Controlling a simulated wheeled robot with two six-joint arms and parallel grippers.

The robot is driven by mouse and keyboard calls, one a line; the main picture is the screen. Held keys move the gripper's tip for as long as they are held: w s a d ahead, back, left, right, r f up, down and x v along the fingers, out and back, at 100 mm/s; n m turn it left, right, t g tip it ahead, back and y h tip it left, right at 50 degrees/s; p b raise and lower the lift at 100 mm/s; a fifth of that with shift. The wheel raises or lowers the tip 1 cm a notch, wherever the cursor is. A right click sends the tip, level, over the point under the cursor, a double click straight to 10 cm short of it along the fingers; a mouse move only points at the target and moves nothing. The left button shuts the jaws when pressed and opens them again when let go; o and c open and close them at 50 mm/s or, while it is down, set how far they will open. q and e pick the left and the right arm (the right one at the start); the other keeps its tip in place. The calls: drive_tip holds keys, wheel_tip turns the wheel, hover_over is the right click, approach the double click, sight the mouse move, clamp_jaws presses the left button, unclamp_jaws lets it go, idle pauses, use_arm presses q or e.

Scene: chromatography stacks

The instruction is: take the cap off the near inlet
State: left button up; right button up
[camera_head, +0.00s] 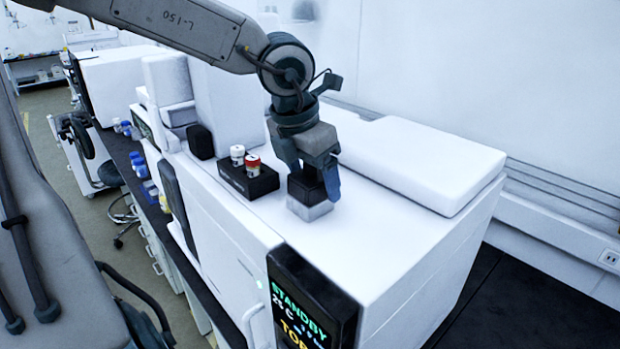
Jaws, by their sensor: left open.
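The near inlet (310,209) shows as a light grey metal block on top of the white instrument. A black cap (303,187) sits on it. My left gripper (314,178) comes down over the cap from above, its jaws open. One blue-grey finger stands at the cap's right side. The gripper hides the cap's top, and I cannot tell whether the fingers touch it. My right gripper is not in view.
A black holder (240,184) with a white-topped and a red-and-white small piece stands left of the inlet. A raised white cover (420,160) lies behind and right. The instrument's front panel (310,305) reads STANDBY. The top in front of the inlet is clear.

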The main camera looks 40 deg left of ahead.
use_arm(q)
drive_tip(key=shift+d, duration=0.1)
drive_tip(key=shift+c, duration=0.7)
drive_tip(key=c, duration=0.9)
drive_tip(key=shift+r, duration=0.2)
drive_tip(key=shift+r+b, duration=0.3)
drive_tip(key=shift+r, duration=0.25)
drive_tip(key=shift+b+v, duration=0.55)
drive_tip(key=shift+v, duration=0.45)
drive_tip(key=s+d+r+b, duration=0.1)
drive_tip(key=s+r+b, duration=0.2)
drive_tip(key=s, duration=1.2)
drive_tip(key=shift+s+d+r, duration=0.25)
drive_tip(key=shift+r, duration=0.4)
